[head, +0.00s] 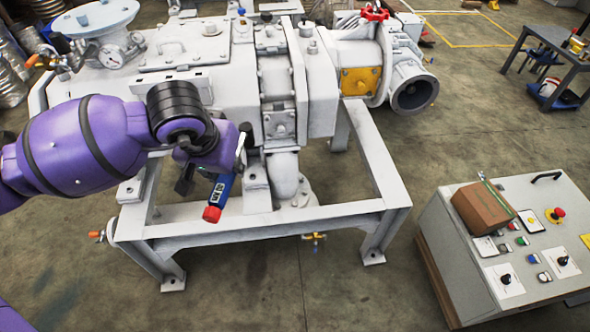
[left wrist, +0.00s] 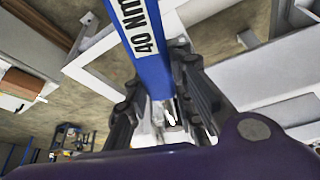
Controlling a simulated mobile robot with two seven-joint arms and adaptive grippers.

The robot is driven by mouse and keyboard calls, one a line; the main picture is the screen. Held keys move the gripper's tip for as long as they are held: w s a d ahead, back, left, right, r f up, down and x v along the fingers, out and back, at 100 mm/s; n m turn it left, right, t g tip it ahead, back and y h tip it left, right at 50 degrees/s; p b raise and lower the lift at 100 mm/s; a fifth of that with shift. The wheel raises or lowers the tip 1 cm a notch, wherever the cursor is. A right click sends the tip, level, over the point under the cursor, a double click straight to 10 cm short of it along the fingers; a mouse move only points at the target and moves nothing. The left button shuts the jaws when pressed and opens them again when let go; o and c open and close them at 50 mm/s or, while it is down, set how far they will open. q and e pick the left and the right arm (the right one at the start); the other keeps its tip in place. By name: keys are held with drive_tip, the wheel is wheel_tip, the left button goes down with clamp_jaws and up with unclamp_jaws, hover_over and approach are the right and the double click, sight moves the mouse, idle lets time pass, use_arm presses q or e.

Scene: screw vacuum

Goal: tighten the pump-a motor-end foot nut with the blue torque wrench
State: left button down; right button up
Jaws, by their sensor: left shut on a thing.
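The blue torque wrench (head: 221,188) with a red end hangs at my left gripper (head: 203,172), over the front of the frame. In the left wrist view the blue shaft (left wrist: 147,45) shows a white label starting "40 N", and the shaft runs down between the fingers of the gripper (left wrist: 172,105), which is shut on it. The large white pump (head: 200,60) stands on a white steel frame behind the gripper. A white foot bracket (head: 257,186) sits just right of the wrench. I cannot make out the motor-end foot nut. My right gripper is out of view.
The white frame's front rail (head: 270,222) runs below the wrench, with a small brass valve (head: 315,238) under it. A control console (head: 515,250) with a brown box (head: 487,208) stands at right. Floor between them is clear.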

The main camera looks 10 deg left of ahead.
use_arm(q)
drive_tip(key=w+a+f+b, duration=0.2)
drive_tip(key=w+f+b, duration=0.2)
drive_tip(key=f+b, duration=0.3)
drive_tip(key=w+a+f+b, duration=0.2)
drive_tip(key=w+f+b, duration=0.2)
drive_tip(key=f+b, duration=0.4)
drive_tip(key=w+a+f+m+b, duration=0.1)
drive_tip(key=w+a+f+b, duration=0.1)
drive_tip(key=w+f+b, duration=0.2)
wheel_tip(320, 180, down, 4)
drive_tip(key=b, duration=0.4)
drive_tip(key=shift+a+b, duration=0.15)
drive_tip(key=shift+b, duration=0.2)
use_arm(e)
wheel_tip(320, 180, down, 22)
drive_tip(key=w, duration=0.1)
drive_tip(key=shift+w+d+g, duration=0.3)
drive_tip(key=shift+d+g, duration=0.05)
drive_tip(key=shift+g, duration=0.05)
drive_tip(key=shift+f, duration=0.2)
